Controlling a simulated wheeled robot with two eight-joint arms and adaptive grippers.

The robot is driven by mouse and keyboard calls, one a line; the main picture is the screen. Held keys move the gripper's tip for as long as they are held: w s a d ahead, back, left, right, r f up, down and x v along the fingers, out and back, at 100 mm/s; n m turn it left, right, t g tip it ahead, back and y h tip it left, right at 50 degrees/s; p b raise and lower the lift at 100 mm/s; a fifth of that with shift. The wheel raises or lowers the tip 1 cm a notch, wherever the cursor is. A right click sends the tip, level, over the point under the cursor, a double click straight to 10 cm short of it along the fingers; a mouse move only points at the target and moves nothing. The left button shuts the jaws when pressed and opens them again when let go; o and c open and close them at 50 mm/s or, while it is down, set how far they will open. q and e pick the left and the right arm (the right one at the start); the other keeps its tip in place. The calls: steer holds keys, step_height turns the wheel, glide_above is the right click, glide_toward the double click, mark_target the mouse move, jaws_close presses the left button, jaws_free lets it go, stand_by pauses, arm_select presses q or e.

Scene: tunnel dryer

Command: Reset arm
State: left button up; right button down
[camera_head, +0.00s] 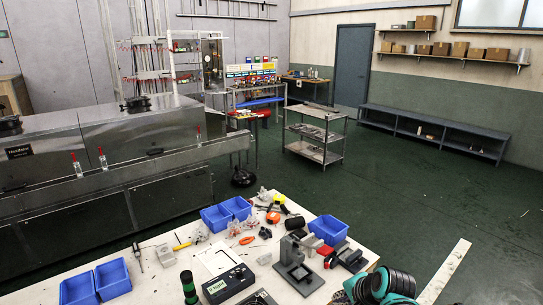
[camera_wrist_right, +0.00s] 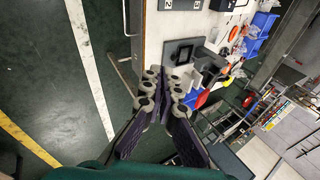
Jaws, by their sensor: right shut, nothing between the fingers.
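My right gripper (camera_wrist_right: 167,98) fills the lower middle of the right wrist view. Its dark-padded fingers are drawn together with nothing held between them. Part of my right arm, teal with dark ribbed rings, shows at the bottom right of the head view, beside the right end of the workbench (camera_head: 150,285). In the right wrist view the bench edge lies beyond the fingers. My left gripper is in neither view.
The bench carries blue bins (camera_head: 95,284), a black device (camera_head: 228,284), a dark grey press-like fixture (camera_head: 297,268) and several tools. A metal cart (camera_head: 316,135) and a low shelf (camera_head: 435,133) stand farther back. Open green floor (camera_head: 400,190) lies between.

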steer(key=s+n+h, duration=0.2)
steer(key=s+n, duration=1)
steer(key=s, duration=0.4)
steer(key=shift+s+a+f+t, duration=0.2)
steer(key=shift+a+f+t, duration=0.05)
steer(key=shift+a+t, duration=0.05)
